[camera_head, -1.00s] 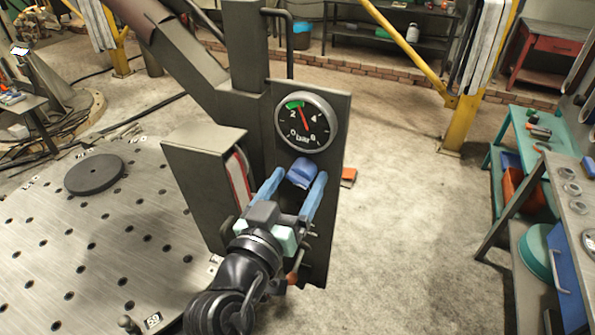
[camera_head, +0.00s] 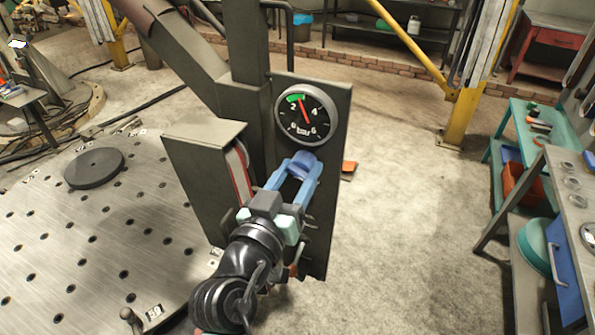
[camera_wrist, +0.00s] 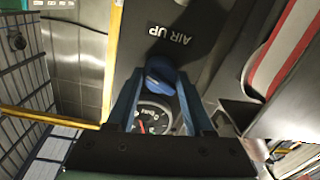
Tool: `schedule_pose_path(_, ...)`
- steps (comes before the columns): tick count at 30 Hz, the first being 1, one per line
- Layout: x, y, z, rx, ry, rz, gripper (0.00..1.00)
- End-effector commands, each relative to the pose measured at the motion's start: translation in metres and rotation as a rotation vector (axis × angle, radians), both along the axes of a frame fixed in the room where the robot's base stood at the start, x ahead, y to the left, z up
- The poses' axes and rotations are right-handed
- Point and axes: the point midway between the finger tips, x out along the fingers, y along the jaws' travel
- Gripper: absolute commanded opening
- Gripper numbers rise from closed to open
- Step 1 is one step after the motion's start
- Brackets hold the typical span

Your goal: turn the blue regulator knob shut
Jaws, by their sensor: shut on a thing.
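The blue regulator knob (camera_head: 301,160) sits on the dark grey panel (camera_head: 334,150), just below the round pressure gauge (camera_head: 306,128). It also shows in the wrist view (camera_wrist: 160,72), below the "AIR UP" label. My gripper (camera_head: 300,172) reaches it from the front, with its two blue fingers shut on the knob's sides. In the wrist view the fingers (camera_wrist: 161,82) flank the knob and close on it. The gauge's red needle points between 2 and 4, by the right end of the green band. The fingers partly hide the knob.
A grey box (camera_head: 200,165) with a red and white strip stands left of the panel. A perforated metal table (camera_head: 100,235) with a dark disc (camera_head: 94,168) lies at left. The floor right of the panel is open up to a workbench (camera_head: 575,205).

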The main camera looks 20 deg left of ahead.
Motion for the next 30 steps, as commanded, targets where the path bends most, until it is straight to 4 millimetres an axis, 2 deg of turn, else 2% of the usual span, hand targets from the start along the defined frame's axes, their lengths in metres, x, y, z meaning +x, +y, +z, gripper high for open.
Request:
schedule_pose_path(11,0.0000,0.0001,0.0011,-0.142,0.005,-0.001,0.00)
schedule_pose_path(30,0.0003,0.0011,0.0033,-0.733,0.025,0.000,0.00)
